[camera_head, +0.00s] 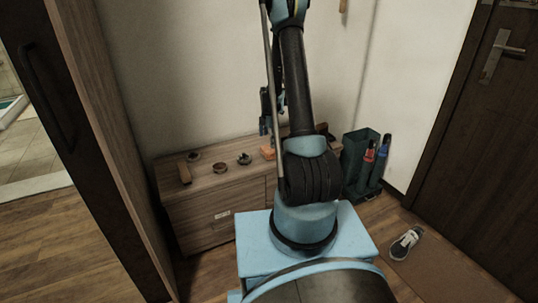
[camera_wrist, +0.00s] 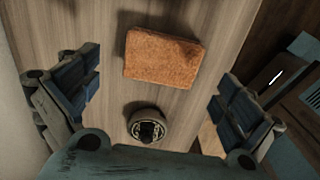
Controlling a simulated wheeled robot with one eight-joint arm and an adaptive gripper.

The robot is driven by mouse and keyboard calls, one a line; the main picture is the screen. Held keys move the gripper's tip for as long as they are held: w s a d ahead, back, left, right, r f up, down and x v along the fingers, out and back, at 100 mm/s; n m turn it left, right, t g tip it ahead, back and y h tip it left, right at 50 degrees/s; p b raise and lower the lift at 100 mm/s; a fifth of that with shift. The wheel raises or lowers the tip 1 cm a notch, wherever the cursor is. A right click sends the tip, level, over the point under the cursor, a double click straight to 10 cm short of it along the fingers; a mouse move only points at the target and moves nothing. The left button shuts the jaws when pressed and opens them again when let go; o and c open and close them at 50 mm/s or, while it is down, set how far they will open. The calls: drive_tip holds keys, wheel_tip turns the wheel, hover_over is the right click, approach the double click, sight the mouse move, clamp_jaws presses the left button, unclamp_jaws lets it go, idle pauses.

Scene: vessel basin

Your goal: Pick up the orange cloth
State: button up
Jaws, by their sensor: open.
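The orange cloth (camera_wrist: 162,59) lies flat as a folded rectangle on the wooden cabinet top, at the upper middle of the wrist view. In the head view a small part of the cloth (camera_head: 267,152) shows beside my arm. My gripper (camera_wrist: 158,100) is open, with its blue-padded fingers wide apart at the left and right of the wrist view. Nothing is between the fingers in their grip. The cloth lies beyond the fingertips in the picture, apart from them. In the head view my arm hides part of the cabinet and most of the gripper.
A small round dark-centred object (camera_wrist: 148,124) sits near the cloth. The low wooden cabinet (camera_head: 212,195) also bears a brown block (camera_head: 184,172), a small bowl (camera_head: 220,167) and a dark item (camera_head: 244,158). A green bin (camera_head: 357,158) stands right of it. A shoe (camera_head: 404,244) lies on the floor.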

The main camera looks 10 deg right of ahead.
sight(269, 149)
drive_tip(key=shift+s+f, duration=0.15)
drive_tip(key=shift+f, duration=1.35)
drive_tip(key=shift+s+f, duration=0.1)
drive_tip(key=shift+f, duration=1.35)
drive_tip(key=shift+c, duration=0.6)
drive_tip(key=c, duration=0.7)
